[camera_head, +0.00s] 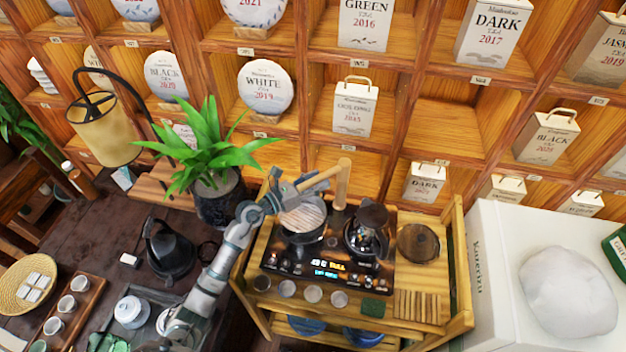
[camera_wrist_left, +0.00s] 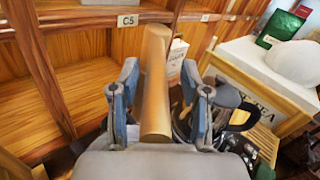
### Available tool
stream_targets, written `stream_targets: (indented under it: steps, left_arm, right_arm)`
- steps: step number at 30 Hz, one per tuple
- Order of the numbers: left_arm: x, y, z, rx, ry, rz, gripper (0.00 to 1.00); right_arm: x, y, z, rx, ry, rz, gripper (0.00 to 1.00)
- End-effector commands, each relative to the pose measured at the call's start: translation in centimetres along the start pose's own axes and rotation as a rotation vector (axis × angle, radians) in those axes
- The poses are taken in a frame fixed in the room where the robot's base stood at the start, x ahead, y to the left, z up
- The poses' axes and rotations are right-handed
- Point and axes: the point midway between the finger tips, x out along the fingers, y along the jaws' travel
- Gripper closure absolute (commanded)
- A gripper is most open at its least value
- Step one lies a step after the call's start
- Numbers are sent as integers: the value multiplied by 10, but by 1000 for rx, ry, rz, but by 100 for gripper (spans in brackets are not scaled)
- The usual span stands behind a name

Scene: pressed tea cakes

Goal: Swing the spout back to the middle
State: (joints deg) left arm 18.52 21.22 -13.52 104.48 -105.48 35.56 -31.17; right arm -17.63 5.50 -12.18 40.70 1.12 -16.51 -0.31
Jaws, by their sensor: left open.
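The spout (camera_head: 342,186) is a light wooden tube with a bend, in front of the shelf wall and above the back of the tea stove (camera_head: 328,268). In the left wrist view the spout (camera_wrist_left: 155,85) stands between the two fingers of my left gripper (camera_wrist_left: 159,78). The fingers are apart, with a visible gap on each side of it. In the head view my left gripper (camera_head: 300,184) reaches in from the left over the pot with a wooden lid (camera_head: 303,217). My right gripper is in neither view.
A dark kettle (camera_head: 367,232) sits on the stove beside the pot. A potted plant (camera_head: 217,200) stands left of my forearm. A white box (camera_head: 490,270) with a pale rounded lump is at right. Shelves with tea cakes and bags close off the back.

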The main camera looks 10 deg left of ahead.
Motion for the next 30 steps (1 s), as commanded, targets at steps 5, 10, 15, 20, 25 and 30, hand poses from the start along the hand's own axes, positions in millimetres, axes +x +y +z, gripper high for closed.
stream_targets:
  steps: [5, 10, 15, 20, 25, 30]
  left_arm:
    - [-6, 6, 1, -6, -6, -1, 54]
    - [-8, 8, 1, -8, -7, 0, 96]
    - [-8, 7, 0, -6, -4, 2, 100]
    - [-8, 7, -1, -6, -2, 3, 100]
    - [-7, 6, -2, -7, 0, 2, 100]
    - [-3, 5, -2, -7, 1, 1, 100]
  right_arm:
    - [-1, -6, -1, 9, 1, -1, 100]
    - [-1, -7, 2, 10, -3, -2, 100]
    - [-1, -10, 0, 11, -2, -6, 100]
    - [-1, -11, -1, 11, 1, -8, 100]
    - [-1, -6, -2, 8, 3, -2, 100]
    - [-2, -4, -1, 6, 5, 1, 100]
